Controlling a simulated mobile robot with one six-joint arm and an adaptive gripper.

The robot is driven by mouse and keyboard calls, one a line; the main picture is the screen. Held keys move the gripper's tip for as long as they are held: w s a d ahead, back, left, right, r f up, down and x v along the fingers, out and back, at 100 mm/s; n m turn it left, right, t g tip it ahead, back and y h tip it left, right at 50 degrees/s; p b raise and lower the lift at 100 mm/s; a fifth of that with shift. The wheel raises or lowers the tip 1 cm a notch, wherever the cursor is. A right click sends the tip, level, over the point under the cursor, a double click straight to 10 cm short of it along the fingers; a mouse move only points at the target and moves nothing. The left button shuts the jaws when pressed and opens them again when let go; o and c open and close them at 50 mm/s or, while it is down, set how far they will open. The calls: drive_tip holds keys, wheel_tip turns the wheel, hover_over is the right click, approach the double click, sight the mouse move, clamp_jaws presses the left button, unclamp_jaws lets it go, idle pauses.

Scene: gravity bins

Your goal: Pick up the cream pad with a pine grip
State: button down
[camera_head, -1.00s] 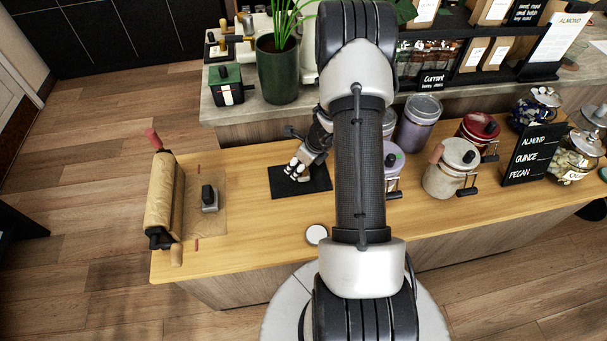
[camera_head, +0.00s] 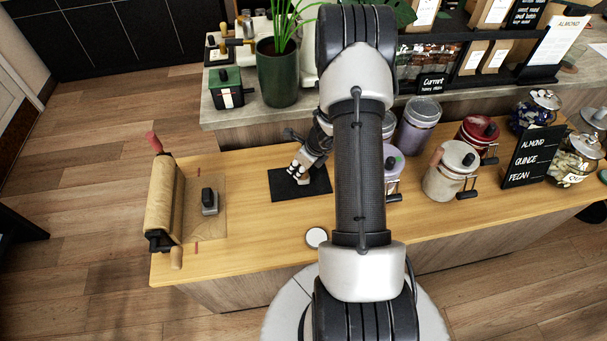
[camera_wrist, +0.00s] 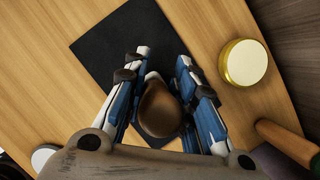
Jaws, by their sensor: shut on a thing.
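My gripper (camera_head: 297,172) is low over the black mat (camera_head: 312,188) in the head view, left of my arm. In the wrist view my gripper (camera_wrist: 164,60) has its blue-and-white fingers on both sides of a rounded brown wooden grip (camera_wrist: 158,108), and it is shut on it. Little of the pad under the grip shows; pale patches are visible below it, partly hidden by my fingers and wrist. I cannot tell whether the pad touches the mat (camera_wrist: 125,45).
A round white-topped tin (camera_wrist: 243,62) stands close to the right finger. A paper roll (camera_head: 165,200) and a small black-handled block (camera_head: 209,201) are to the left. Several canisters, including a cream one (camera_head: 450,170), stand to the right. A white disc (camera_head: 316,236) lies near the front edge.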

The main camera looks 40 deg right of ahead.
idle(0.4)
wheel_tip(320, 180, up, 20)
drive_tip(key=p, duration=1)
drive_tip(key=shift+p, duration=0.35)
drive_tip(key=c, duration=1.9)
unclamp_jaws()
clamp_jaws()
